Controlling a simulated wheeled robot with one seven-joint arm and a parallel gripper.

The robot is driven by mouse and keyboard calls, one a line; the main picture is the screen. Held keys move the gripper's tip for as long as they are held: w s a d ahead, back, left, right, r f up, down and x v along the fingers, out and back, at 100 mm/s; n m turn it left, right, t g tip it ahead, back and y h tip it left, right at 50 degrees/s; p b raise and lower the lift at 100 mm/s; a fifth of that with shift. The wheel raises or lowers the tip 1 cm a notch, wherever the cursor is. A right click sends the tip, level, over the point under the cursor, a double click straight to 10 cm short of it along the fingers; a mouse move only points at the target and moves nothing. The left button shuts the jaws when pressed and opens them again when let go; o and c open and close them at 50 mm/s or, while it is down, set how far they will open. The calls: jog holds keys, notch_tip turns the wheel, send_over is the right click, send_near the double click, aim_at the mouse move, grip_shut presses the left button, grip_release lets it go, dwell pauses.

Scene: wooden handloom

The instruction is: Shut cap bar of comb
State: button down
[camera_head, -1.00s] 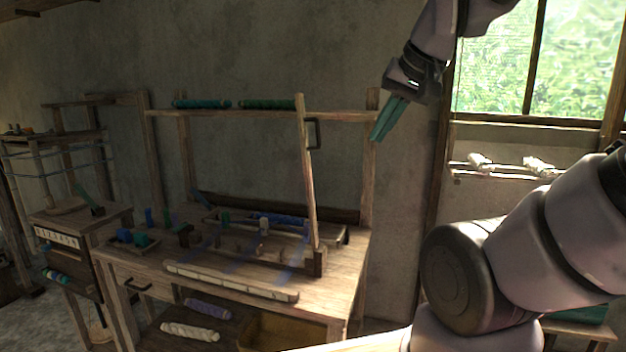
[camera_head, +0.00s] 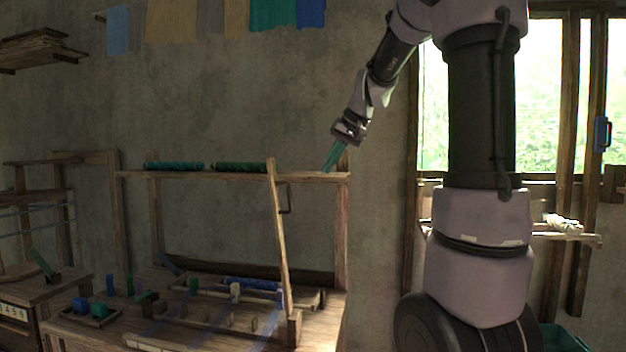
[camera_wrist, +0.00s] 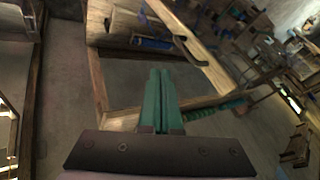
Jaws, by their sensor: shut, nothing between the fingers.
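The cap bar (camera_head: 279,240) is a long wooden bar standing nearly upright, leaning slightly, at the right front of the loom bench. Its foot is at a small wooden block (camera_head: 294,328), and a dark handle (camera_head: 287,204) is on its right side. The bar and handle also show in the wrist view (camera_wrist: 206,58). The comb seems to be the row of small wooden pegs (camera_head: 232,318) on the bench; its details are dim. My gripper (camera_head: 328,167), with green fingers, is shut and empty, up near the frame's right post, right of the bar and apart from it.
The loom's top rail (camera_head: 220,175) carries green rolls and appears close to my fingers. A small tray with blue blocks (camera_head: 92,313) stands at the bench's left. A window is at the right.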

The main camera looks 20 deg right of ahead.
jog(key=w+a+f, duration=0.5)
jog(key=a+f, duration=0.1)
jog(key=f, duration=0.2)
jog(key=shift+w+a, duration=0.35)
jog(key=shift+a, duration=0.05)
